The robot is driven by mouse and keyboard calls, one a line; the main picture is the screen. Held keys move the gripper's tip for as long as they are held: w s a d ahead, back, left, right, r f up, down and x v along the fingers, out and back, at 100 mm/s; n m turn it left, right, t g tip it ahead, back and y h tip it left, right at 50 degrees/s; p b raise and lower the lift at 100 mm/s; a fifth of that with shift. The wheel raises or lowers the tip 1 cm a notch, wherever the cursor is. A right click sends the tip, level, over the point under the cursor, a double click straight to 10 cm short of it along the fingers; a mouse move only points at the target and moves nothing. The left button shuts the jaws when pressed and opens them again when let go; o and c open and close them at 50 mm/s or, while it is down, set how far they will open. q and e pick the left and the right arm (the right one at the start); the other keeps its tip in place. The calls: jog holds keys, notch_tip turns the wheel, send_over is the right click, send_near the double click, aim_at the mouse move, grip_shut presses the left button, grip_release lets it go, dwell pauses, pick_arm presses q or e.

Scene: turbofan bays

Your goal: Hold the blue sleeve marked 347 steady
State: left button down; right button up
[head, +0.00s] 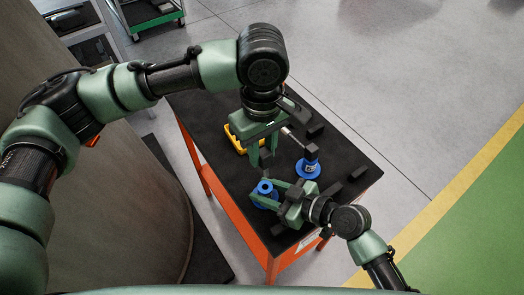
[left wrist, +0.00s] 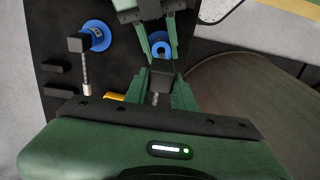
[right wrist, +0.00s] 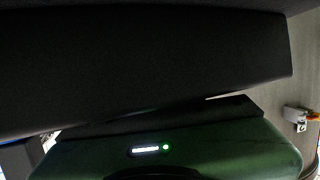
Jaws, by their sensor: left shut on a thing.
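A blue sleeve (head: 264,187) with a round flange stands on the black-topped table, near its left front edge; its marking is too small to read. My right gripper (head: 274,192) has its fingers on either side of it; the left wrist view also shows this sleeve (left wrist: 160,49). I cannot tell whether the fingers press on it. My left gripper (head: 265,158) is above the table behind the sleeve. In the left wrist view, it is shut on a dark block-shaped piece (left wrist: 160,76) with a short metallic part. The right wrist view shows neither fingertips nor sleeve.
A second blue flanged piece (head: 307,170) stands to the right, with a black block and metal rod above it. A yellow tray (head: 235,140) lies behind my left gripper. Small black blocks (head: 358,173) line the right edge. A curved wall (head: 150,210) stands left of the table.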

jog(key=shift+o, duration=1.3)
jog(key=shift+d, duration=0.1)
jog(key=v, duration=1)
jog(key=shift+s+d, duration=0.15)
jog(key=shift+v, duration=0.75)
jog(key=shift+r, duration=0.1)
